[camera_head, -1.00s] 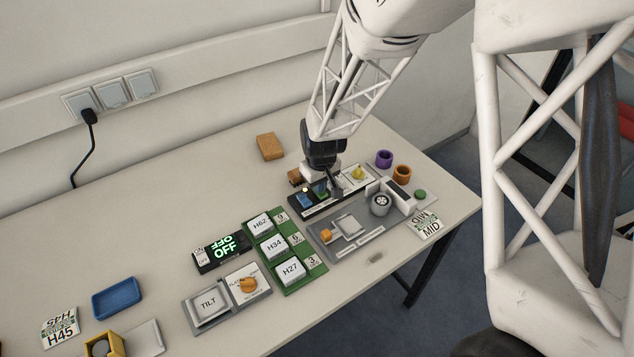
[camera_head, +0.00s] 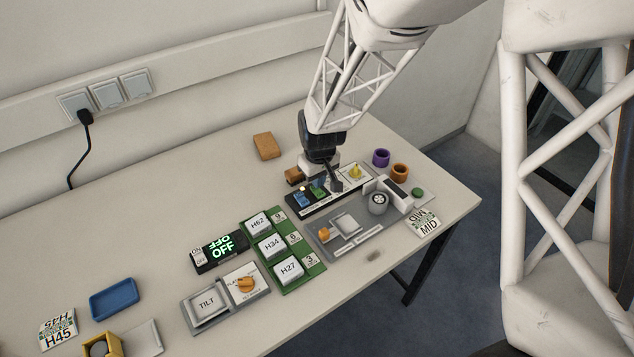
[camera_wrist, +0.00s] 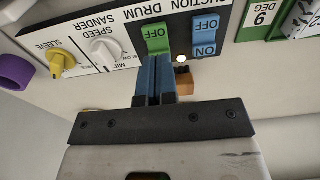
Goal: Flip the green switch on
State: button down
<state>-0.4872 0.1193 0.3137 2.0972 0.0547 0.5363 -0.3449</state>
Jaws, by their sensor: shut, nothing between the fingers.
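The green switch (camera_wrist: 157,38) is a rocker on a control panel labelled suction, drum and sander. It shows OFF in the wrist view, and my fingertips hide its lower part. It also shows in the head view (camera_head: 317,189). My gripper (camera_wrist: 154,62) is shut and empty, its blue fingers at the near edge of the green switch; I cannot tell whether they touch it. In the head view my gripper (camera_head: 335,186) is over the panel. The blue switch (camera_wrist: 205,36) stands beside the green one, showing OFF and ON, with a lit white lamp (camera_wrist: 181,58) close by.
A white knob (camera_wrist: 105,50) and a yellow knob (camera_wrist: 61,62) are on the same panel. A display (camera_head: 222,248) reads OFF. The back-left table is mostly clear.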

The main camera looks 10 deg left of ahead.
aim_at(320, 192)
notch_tip(320, 192, up, 12)
jog(key=shift+s+d+f, duration=0.25)
jog(key=shift+s+d, duration=0.2)
jog(key=shift+w+a+r+t+y, duration=0.1)
jog(key=shift+w+r+t+y, duration=0.1)
jog(key=shift+t+y, duration=0.15)
dwell(0.4)
jog(key=shift+f, duration=0.15)
jog(key=shift+w+a+f, duration=0.3)
jog(key=shift+f, duration=2)
jog(key=shift+w+a+f, duration=0.25)
jog(key=shift+f, duration=2)
jog(key=shift+w+a+f, duration=0.3)
jog(key=shift+f, duration=2)
jog(key=shift+a, duration=0.1)
